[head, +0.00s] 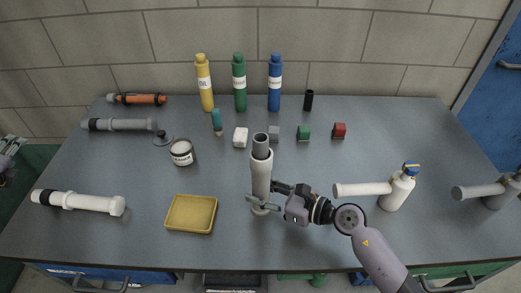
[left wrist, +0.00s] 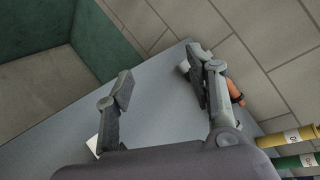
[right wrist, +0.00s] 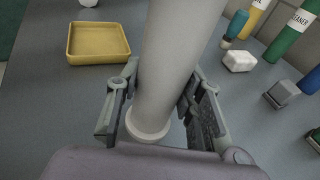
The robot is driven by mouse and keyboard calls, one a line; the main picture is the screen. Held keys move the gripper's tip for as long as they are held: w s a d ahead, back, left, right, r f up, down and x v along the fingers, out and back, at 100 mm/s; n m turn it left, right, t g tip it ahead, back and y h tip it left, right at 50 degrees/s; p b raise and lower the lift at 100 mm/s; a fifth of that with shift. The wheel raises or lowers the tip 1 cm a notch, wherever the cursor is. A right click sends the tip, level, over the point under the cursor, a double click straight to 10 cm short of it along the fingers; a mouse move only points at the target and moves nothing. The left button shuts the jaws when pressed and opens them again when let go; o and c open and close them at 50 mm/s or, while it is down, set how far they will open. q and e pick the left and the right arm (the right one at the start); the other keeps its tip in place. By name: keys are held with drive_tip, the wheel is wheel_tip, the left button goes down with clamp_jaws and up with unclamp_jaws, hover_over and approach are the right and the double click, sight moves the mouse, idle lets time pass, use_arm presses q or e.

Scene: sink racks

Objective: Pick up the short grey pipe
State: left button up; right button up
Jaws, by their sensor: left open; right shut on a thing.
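A pale pipe (head: 261,178) with a darker grey, open top end stands upright near the middle of the table. My right gripper (head: 263,203) is shut around its lower part. In the right wrist view the pale pipe (right wrist: 171,70) runs between the fingers, with a flared rim at its lower end. A grey pipe (head: 125,125) lies at the back left, apart from both grippers. My left gripper (head: 8,152) is at the far left edge of the head view. In the left wrist view the left gripper (left wrist: 158,88) is open and empty.
A yellow tray (head: 191,214) and a white pipe (head: 85,203) lie at the front left. A tin (head: 182,153), several bottles and small blocks stand behind. A white bottle (head: 397,190) with a side pipe and a grey fitting (head: 487,193) are at the right.

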use_arm(q)
drive_tip(key=w+d+f+m+h, duration=0.1)
drive_tip(key=d+f+m+h, duration=0.15)
drive_tip(key=d, duration=0.45)
drive_tip(key=w+d+f+m+h, duration=0.1)
drive_tip(key=d+m+h, duration=0.15)
drive_tip(key=d, duration=0.45)
use_arm(e)
drive_tip(key=shift+s, duration=0.1)
use_arm(q)
drive_tip(key=m+h, duration=1.5)
drive_tip(key=m, duration=0.5)
approach(255, 149)
drive_tip(key=r, duration=0.1)
drive_tip(key=shift+g, duration=0.3)
drive_tip(key=shift+f+x, duration=0.15)
drive_tip(key=shift+x, duration=2.75)
drive_tip(key=shift+f+x, duration=0.15)
drive_tip(key=shift+x, duration=2.8)
drive_tip(key=shift+w+a, duration=0.1)
drive_tip(key=shift+a, duration=0.05)
